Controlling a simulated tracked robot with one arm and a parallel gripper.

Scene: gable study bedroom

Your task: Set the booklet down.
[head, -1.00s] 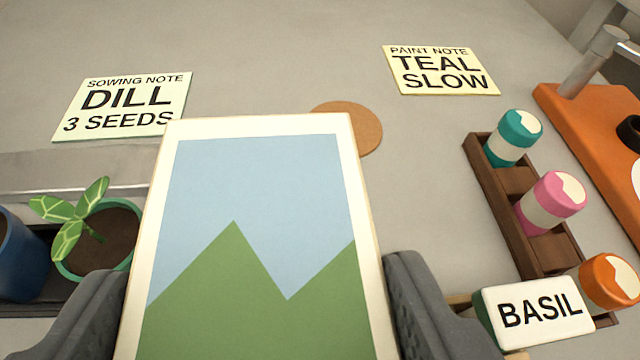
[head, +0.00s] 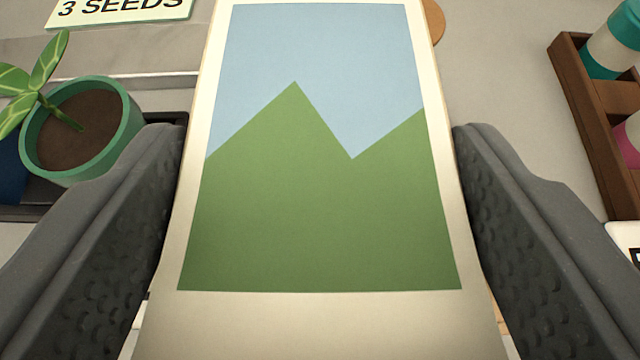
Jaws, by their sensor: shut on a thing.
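The booklet (head: 318,230) has a cream border and a picture of green mountains under a blue sky. It fills the middle of the view, face towards the camera, between the two dark grey fingers of my gripper (head: 320,140). My gripper is shut on its left and right edges. The booklet hides much of the grey surface (head: 500,60) behind it. I cannot tell whether its lower edge touches anything.
A green pot (head: 130,150) with a seedling stands close to the left finger, in a dark tray. A sowing note (head: 120,8) lies at the top left. A brown rack (head: 590,120) with teal and pink bottles stands at the right. A cork disc (head: 434,20) shows partly behind the booklet.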

